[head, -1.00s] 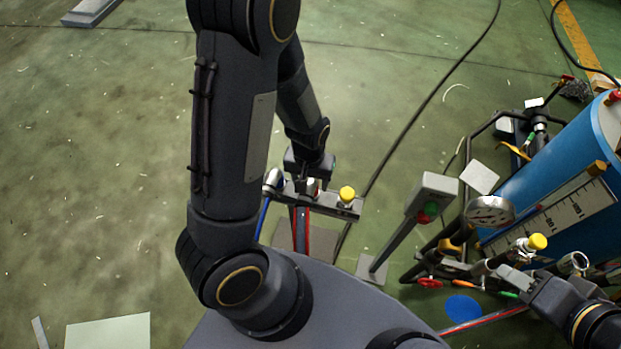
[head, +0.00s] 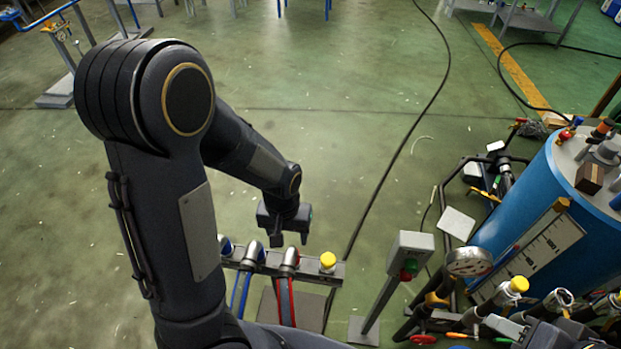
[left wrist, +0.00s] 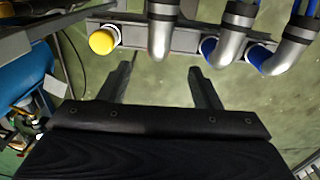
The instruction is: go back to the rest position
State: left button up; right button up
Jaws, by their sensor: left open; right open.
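My left gripper (head: 288,240) is dark grey and open, with nothing between its fingers. It hangs above and just behind a grey manifold bar (head: 338,272) with hose fittings and a yellow cap (head: 328,260). In the left wrist view its two fingers (left wrist: 162,85) are spread apart, with green floor between them and the silver pipe bends beyond the tips. My right gripper (head: 506,328) shows only in part at the lower right edge, low beside the valves of the blue tank (head: 530,205). Its tips are partly hidden among the pipes.
A grey post with a button box (head: 410,252) stands right of the manifold. A pressure gauge (head: 468,262) and several pipes and valves crowd the tank's front. A black cable (head: 400,145) runs over the floor. Open green floor lies behind and left.

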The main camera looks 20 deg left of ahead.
pick_arm(q)
jog(key=s+r+t+h, duration=0.1)
jog(key=s+r+t, duration=0.1)
jog(key=s+r, duration=0.3)
jog(key=s+d+r+m+t+h, duration=0.1)
jog(key=s+r, duration=0.5)
jog(key=r, duration=0.6)
jog(key=shift+r+t+h, duration=0.2)
jog(key=shift+t+h, duration=0.5)
jog(key=shift+t, duration=0.6)
jog(key=shift+d, duration=0.1)
